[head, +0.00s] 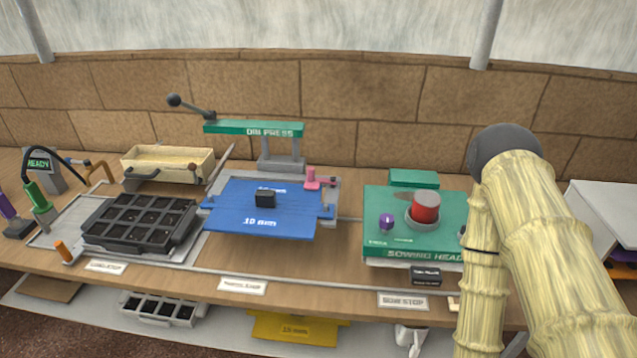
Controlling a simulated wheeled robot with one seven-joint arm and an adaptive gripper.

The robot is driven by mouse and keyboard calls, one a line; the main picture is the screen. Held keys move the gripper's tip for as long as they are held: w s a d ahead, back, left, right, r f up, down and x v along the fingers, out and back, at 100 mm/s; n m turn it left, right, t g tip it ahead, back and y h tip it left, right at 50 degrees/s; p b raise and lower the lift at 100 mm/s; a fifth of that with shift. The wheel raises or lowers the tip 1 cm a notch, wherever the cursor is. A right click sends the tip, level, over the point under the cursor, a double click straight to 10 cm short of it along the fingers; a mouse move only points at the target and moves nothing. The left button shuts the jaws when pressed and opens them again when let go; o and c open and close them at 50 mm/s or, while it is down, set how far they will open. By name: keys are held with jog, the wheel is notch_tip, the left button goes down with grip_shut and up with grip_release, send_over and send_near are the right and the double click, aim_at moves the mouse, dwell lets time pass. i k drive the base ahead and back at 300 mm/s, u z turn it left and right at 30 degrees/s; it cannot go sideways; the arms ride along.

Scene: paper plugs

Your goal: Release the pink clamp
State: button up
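The pink clamp (312,179) stands at the back right corner of the blue plate (235,207), which is marked 10 mm. Its small pink arm points to the right, towards the plate's edge. Whether it presses on the plate is too small to tell. A small black block (265,198) sits on the middle of the blue plate. My arm, in a pale ribbed cover, fills the right side of the head view. My gripper is not in view.
The green press (254,129) with its black-knobbed lever rises behind the plate. A black cell tray (139,222) lies to the left. The green sowing head (390,240) with a red knob (425,207) stands to the right. A wooden bin (167,162) is at the back left.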

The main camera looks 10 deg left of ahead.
aim_at(312, 183)
jog(key=z, duration=0.95)
jog(key=k, duration=0.7)
jog(key=u, duration=0.95)
